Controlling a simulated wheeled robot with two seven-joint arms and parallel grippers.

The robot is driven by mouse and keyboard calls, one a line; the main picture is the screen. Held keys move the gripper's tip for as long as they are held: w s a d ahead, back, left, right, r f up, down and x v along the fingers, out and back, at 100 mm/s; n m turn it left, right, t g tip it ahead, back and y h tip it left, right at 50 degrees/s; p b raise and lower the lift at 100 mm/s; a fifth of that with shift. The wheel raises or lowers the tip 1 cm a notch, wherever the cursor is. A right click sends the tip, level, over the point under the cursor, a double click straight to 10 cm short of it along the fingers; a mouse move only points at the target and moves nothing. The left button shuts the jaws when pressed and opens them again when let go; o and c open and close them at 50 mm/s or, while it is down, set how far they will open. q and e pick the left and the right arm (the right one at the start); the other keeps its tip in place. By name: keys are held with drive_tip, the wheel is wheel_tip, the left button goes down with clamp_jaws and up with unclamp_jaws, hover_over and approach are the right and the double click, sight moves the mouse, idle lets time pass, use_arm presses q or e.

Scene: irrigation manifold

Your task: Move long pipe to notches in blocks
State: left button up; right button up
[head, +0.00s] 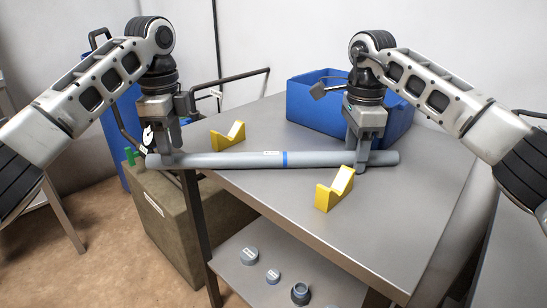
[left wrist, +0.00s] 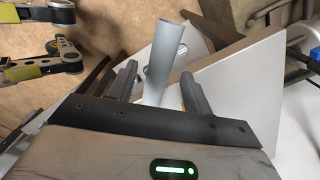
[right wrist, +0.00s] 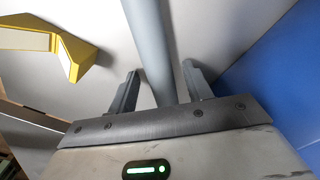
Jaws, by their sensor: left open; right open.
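The long grey pipe (head: 240,160), with a blue band and a white label, lies across the table, its left end sticking out past the edge. Two yellow notched blocks stand apart from it: one (head: 228,138) behind the pipe, one (head: 334,190) in front. My left gripper (head: 170,157) is open around the pipe near its left end; the left wrist view shows the pipe (left wrist: 164,52) between the fingers. My right gripper (head: 362,161) is open around it near the right end; the right wrist view shows the pipe (right wrist: 151,40) between the fingers and a yellow block (right wrist: 76,56) at left.
A blue bin (head: 312,103) stands at the back of the table (head: 270,205), close behind my right gripper. Grey fittings (head: 249,255) sit on the lower shelf. A brownish box (head: 178,225) stands left of the table. The table's front right is clear.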

drive_tip(key=shift+r, duration=0.1)
use_arm(q)
wheel_tip(320, 180, up, 10)
drive_tip(key=shift+f, duration=0.2)
use_arm(e)
wheel_tip(320, 180, up, 12)
idle(0.5)
